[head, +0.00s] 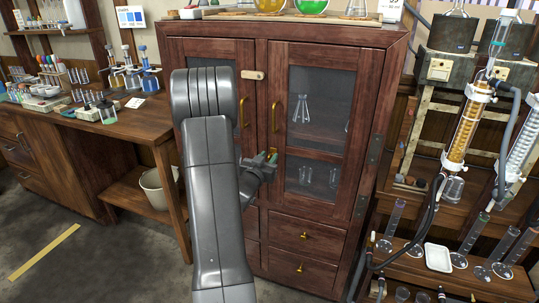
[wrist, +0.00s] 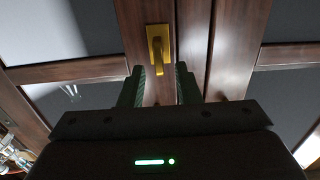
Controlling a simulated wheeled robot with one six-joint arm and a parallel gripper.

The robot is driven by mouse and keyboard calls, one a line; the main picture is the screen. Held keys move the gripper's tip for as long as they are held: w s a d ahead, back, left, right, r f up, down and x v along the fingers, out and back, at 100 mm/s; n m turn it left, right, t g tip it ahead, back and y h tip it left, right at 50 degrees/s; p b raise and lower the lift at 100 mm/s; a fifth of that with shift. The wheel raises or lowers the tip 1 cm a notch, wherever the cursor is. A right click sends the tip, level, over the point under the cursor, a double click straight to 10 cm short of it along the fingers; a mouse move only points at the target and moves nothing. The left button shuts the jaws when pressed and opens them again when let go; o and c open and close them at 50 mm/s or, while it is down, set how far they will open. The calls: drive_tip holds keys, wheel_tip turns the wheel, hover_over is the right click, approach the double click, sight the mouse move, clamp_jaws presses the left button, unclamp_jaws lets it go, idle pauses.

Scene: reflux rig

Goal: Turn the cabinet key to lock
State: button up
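The wooden cabinet (head: 315,217) stands in the middle of the head view, with its two glass-paned doors closed. In the wrist view, a brass key (wrist: 157,55) sits on a brass plate on the door frame, its grip pointing down toward me. My gripper (wrist: 160,72) is open, with one dark green finger on each side of the space just below the key. The fingers look apart from the key, and nothing is between them. In the head view my gripper (head: 270,160) is at the cabinet front near the door seam; my arm hides part of the left door.
A pale latch (head: 253,75) lies across the top of the door seam. Brass handles (head: 274,116) stick out on both doors. Flasks (head: 313,7) stand on the cabinet top. A glassware rack (head: 440,225) is close on the right, a bench (head: 110,125) on the left.

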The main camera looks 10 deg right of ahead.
drive_tip(key=shift+x, duration=1)
clamp_jaws()
